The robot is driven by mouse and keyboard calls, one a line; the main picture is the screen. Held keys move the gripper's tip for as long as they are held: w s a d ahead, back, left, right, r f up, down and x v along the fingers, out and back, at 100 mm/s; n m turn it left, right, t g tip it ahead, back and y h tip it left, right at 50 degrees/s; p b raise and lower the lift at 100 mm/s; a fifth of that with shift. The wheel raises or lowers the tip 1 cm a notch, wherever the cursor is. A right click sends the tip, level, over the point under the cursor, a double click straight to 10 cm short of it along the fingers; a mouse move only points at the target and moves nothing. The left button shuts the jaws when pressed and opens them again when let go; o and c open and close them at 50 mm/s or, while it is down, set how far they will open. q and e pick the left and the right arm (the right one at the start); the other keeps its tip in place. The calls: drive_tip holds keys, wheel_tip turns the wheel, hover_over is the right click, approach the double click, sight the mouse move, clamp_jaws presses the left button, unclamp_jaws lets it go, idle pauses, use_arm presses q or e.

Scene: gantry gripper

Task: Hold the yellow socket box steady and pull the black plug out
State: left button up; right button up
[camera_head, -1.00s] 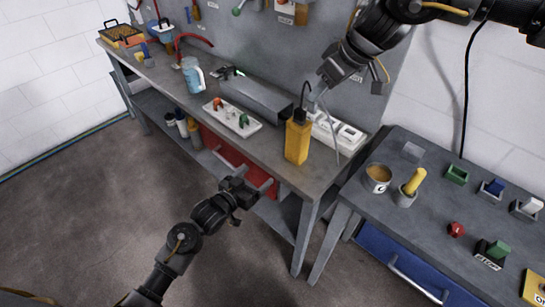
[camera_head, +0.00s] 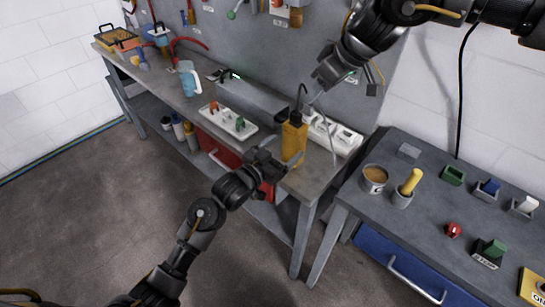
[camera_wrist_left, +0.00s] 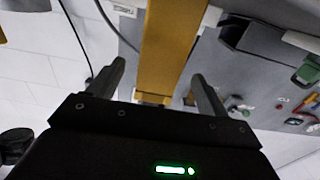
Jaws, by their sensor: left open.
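The yellow socket box (camera_head: 294,137) stands upright near the right end of the long workbench. The black plug (camera_head: 297,117) sits on its top, with a thin dark cord curving up. My left gripper (camera_head: 283,158) is open at the near side of the box, and its fingers partly cover the lower box. In the left wrist view the yellow box (camera_wrist_left: 170,45) lies between the two spread fingers of the left gripper (camera_wrist_left: 160,85), with gaps visible. My right gripper (camera_head: 317,92) hangs just above and right of the plug; its fingers are too small to judge.
A white power strip (camera_head: 332,135) is right behind the box. A white tray with colored parts (camera_head: 228,118) and a grey block (camera_head: 254,98) are to its left. A second table (camera_head: 425,220) with a can, pestle cup and small blocks stands at right.

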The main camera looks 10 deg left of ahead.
sight(289, 144)
use_arm(q)
drive_tip(key=shift+x, duration=2.7)
